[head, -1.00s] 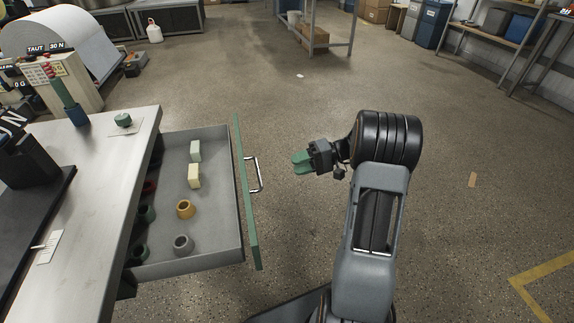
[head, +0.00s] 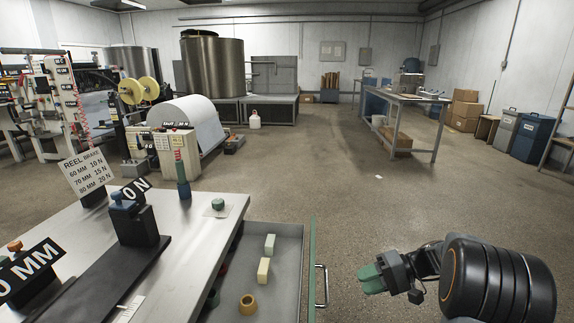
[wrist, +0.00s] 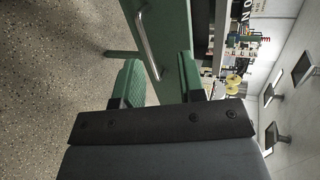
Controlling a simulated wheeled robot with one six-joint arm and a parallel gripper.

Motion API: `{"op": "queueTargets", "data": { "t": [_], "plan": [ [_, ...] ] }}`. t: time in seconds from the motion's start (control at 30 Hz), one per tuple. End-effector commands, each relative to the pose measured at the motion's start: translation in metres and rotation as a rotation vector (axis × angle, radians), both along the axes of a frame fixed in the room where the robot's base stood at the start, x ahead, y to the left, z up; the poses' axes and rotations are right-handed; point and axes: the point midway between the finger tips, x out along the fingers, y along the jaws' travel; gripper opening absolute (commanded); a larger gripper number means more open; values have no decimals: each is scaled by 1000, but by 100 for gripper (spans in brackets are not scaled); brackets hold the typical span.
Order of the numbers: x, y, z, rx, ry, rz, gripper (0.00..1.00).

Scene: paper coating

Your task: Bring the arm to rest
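My gripper (head: 368,279) is at the lower right of the head view, in the air to the right of the open drawer. Its two green fingers point left toward the drawer front. In the wrist view my gripper (wrist: 156,78) shows its fingers apart with nothing between them, so it is open and empty. The drawer's green front (head: 312,262) and its metal handle (wrist: 149,45) are ahead of the fingers, with no contact that I can see. My arm is bent, its large dark joint near the right edge; the lower links are out of frame.
The steel bench (head: 200,216) carries a black stand and a green-knobbed piece (head: 218,204). Open floor (head: 390,205) lies behind my arm; a workbench (head: 408,97) stands farther back.

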Motion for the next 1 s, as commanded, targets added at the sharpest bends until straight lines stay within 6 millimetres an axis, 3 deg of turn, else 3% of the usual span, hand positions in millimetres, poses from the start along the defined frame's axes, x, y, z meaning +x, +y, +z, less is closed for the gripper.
{"op": "queueTargets", "data": {
  "t": [0.03, 0.1, 0.3, 0.5, 0.7, 1.0],
  "plan": [
    [-10, 16, 47, -81, 19, 31, 37],
    [-28, 34, 82, -216, 56, 62, 37],
    [-80, 64, 169, -606, 62, 90, 37],
    [-118, 71, 242, -915, -60, 48, 37],
    [-138, 70, 289, -1085, -209, -13, 37],
    [-146, 67, 311, -1161, -313, -56, 37]
  ]
}}
